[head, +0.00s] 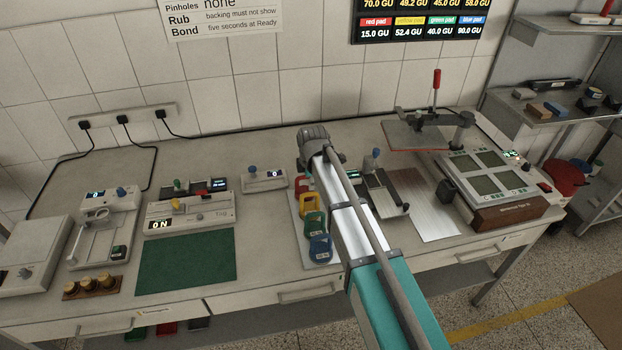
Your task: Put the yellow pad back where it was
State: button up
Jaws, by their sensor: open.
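The yellow pad (312,202) stands in a row of coloured, handled pads on a pale tray (306,262) near the middle of the bench. The red pad (301,184) is behind it, and the green pad (314,223) and blue pad (320,247) are in front. My arm reaches over the bench just right of this row and ends in a dark joint beyond it. My gripper's fingers do not show; they are hidden by the arm or out of view.
Weights in a wooden block (93,286) sit farther left. A metal sheet (421,205) and a four-panel device (487,176) lie to the right.

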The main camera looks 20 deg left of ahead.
jog(key=shift+s+d+r+p, duration=0.1)
jog(key=shift+s+r+p, duration=0.05)
jog(key=shift+r+p, duration=0.7)
jog(key=shift+s+d+r+p, duration=0.15)
jog(key=shift+r+p, duration=0.45)
jog(key=shift+r, duration=0.3)
jog(key=s+d+m, duration=0.5)
jog(key=d+m, duration=0.3)
jog(key=d, duration=0.6)
jog(key=s+d+m+g, duration=0.1)
jog(key=s+d+m, duration=0.4)
jog(key=d, duration=0.9)
jog(key=s+d+m+h, duration=0.1)
jog(key=s+d+m, duration=0.4)
jog(key=d+m, duration=0.6)
jog(key=d, duration=0.3)
jog(key=shift+d+f+g, duration=0.15)
jog(key=shift+d+g, duration=0.1)
jog(key=shift+g, duration=0.15)
jog(key=shift+d, duration=0.1)
